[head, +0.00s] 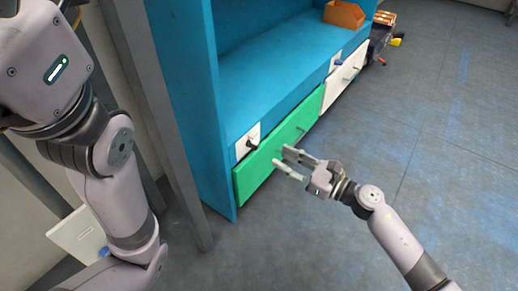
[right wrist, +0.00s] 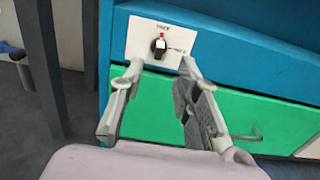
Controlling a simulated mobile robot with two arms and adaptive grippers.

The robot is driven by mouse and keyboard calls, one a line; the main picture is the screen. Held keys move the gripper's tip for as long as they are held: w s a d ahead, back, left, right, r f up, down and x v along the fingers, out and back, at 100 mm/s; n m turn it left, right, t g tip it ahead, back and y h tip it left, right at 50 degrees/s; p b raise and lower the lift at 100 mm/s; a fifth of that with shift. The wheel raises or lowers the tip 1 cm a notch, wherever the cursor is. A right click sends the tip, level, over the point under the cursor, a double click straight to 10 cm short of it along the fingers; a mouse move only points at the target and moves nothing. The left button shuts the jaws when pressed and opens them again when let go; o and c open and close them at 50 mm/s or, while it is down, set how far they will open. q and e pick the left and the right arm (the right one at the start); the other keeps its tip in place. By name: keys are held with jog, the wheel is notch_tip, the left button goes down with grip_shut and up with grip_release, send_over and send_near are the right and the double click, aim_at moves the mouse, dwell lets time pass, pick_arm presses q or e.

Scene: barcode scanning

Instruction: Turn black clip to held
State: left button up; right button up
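The black clip (head: 249,142) is a small knob on a white plate (head: 242,150) at the near end of the blue unit. In the right wrist view the clip (right wrist: 158,47) stands about upright with its red-and-white marking upward. One small label is above it and one to its right; both are too blurred to read surely. My right gripper (head: 283,158) is open and empty, in front of the green drawer, to the right of and below the clip. In the wrist view its fingertips (right wrist: 161,66) are spread, with the clip between and beyond them, untouched. My left gripper is out of view.
The green drawer (head: 261,170) with a small handle lies below the plate. A white drawer (head: 341,82) and another plate with a knob (head: 335,61) are farther along. An orange bin (head: 344,14) sits on the blue unit (head: 262,82). A grey post (head: 165,120) stands left.

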aim_at(258, 145)
jog(key=b+x, duration=0.2)
jog(key=x, duration=0.6)
jog(key=shift+w+a, duration=0.25)
jog(key=shift+a, duration=0.05)
jog(key=shift+c, duration=0.5)
grip_shut()
